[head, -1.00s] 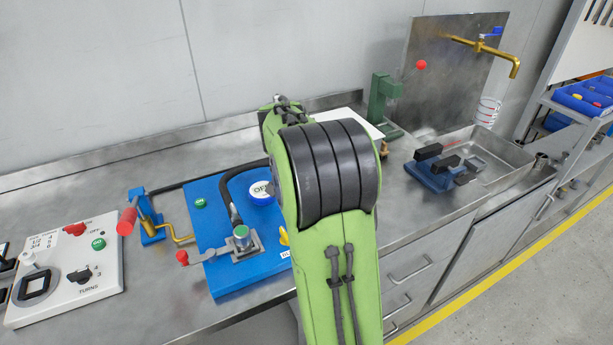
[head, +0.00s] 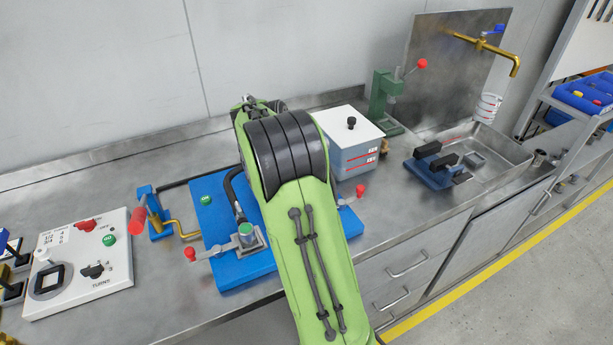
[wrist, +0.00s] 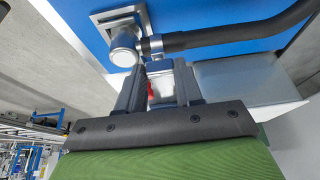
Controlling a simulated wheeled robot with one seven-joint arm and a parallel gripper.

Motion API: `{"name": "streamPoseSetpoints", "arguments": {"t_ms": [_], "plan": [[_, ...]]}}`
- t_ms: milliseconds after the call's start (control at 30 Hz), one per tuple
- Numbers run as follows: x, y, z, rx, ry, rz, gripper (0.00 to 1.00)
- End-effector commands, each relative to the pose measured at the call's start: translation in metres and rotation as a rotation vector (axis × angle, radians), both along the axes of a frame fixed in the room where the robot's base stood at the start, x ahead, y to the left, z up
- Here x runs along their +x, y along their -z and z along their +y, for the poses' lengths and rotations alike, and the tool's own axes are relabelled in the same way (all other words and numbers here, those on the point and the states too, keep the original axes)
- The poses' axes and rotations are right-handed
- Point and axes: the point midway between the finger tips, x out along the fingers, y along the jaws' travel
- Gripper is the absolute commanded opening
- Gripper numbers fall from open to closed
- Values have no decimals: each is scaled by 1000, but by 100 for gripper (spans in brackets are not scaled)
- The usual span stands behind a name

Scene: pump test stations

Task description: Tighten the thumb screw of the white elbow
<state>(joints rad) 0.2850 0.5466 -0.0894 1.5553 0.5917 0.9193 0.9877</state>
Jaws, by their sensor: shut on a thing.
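The white elbow (wrist: 124,50) shows in the wrist view as a pale round fitting on a square metal plate on the blue board (wrist: 75,20). A black hose (wrist: 220,38) runs from its side. My gripper (wrist: 158,72) is beside and below it in that view, shut on a small pale part between its fingers that appears to be its thumb screw. A red bit shows between the fingers. In the head view my green arm hides the gripper and the white elbow. A green-capped fitting (head: 246,234) with a red-knobbed lever is left of my arm.
A white-lidded grey box (head: 347,145) stands behind my arm. A red-knobbed lever (head: 360,190) sticks out right of it. A white control panel (head: 80,265) and a red-handled crank (head: 140,222) are at left. A green press (head: 385,95) and a sink (head: 505,150) are at right.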

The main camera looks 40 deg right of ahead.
Motion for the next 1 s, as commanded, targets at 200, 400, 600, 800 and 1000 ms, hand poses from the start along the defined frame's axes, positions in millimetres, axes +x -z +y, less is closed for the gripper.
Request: {"name": "streamPoseSetpoints", "arguments": {"t_ms": [200, 400, 600, 800, 1000], "plan": [[1, -1, 0, 0, 25, -2, 5], [1, 0, 0, -1, 28, -2, 5], [1, 0, 0, -1, 27, -2, 41], [1, 0, 0, 0, 27, -1, 62], [1, -1, 0, 0, 27, -1, 62]]}}
